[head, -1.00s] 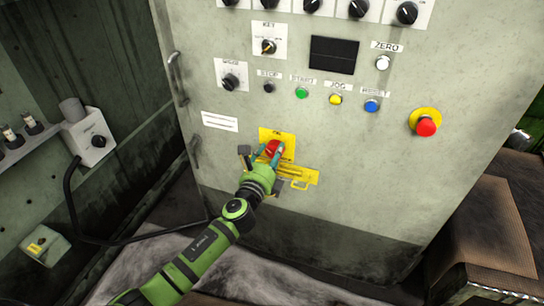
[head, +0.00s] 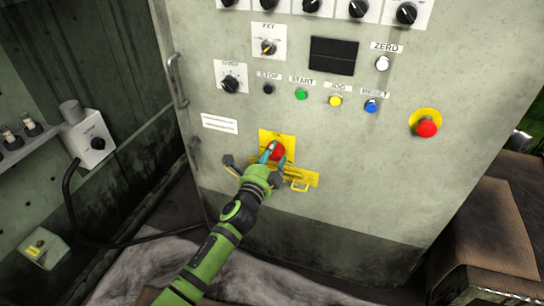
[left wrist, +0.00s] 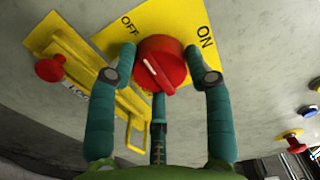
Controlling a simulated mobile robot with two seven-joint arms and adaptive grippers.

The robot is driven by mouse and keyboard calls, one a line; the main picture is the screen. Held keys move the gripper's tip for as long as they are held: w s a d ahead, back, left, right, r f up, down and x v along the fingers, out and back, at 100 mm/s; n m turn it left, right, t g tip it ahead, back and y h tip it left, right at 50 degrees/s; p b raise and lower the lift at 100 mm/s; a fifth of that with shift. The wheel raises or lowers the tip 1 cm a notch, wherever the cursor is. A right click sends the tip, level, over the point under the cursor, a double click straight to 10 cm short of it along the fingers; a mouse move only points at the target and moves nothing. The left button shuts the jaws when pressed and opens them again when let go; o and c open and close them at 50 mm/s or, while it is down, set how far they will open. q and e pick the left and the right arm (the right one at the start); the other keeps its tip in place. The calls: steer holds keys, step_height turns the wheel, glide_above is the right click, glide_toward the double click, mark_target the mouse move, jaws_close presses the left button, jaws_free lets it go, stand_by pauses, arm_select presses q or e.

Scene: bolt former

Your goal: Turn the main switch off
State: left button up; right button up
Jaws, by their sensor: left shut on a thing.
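The main switch is a round red knob (head: 277,152) on a yellow plate (head: 283,137) low on the grey cabinet front. In the left wrist view the knob (left wrist: 158,64) has a white line that slants toward the upper left, roughly toward the OFF label (left wrist: 129,23). The ON label (left wrist: 205,36) is at the upper right. My left gripper (head: 270,155) is shut on the knob, with teal fingers (left wrist: 160,85) on both sides and a third finger below. My right gripper is not in view.
A yellow hasp (head: 300,178) with a small red knob (left wrist: 50,68) sits beside the switch plate. Buttons and dials line the panel above, with a red emergency button (head: 427,127) at right. A grey control box (head: 92,138) stands at left.

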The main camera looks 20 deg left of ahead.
arm_select(q)
steer(key=shift+w+a+r, duration=0.1)
steer(key=shift+a+r, duration=0.2)
steer(key=shift+a, duration=0.1)
steer(key=o, duration=1.2)
steer(key=shift+c, duration=0.2)
steer(key=shift+f, duration=0.2)
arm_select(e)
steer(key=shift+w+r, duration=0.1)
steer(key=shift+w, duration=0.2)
arm_select(q)
steer(key=s, duration=1.2)
steer(key=shift+a, duration=0.25)
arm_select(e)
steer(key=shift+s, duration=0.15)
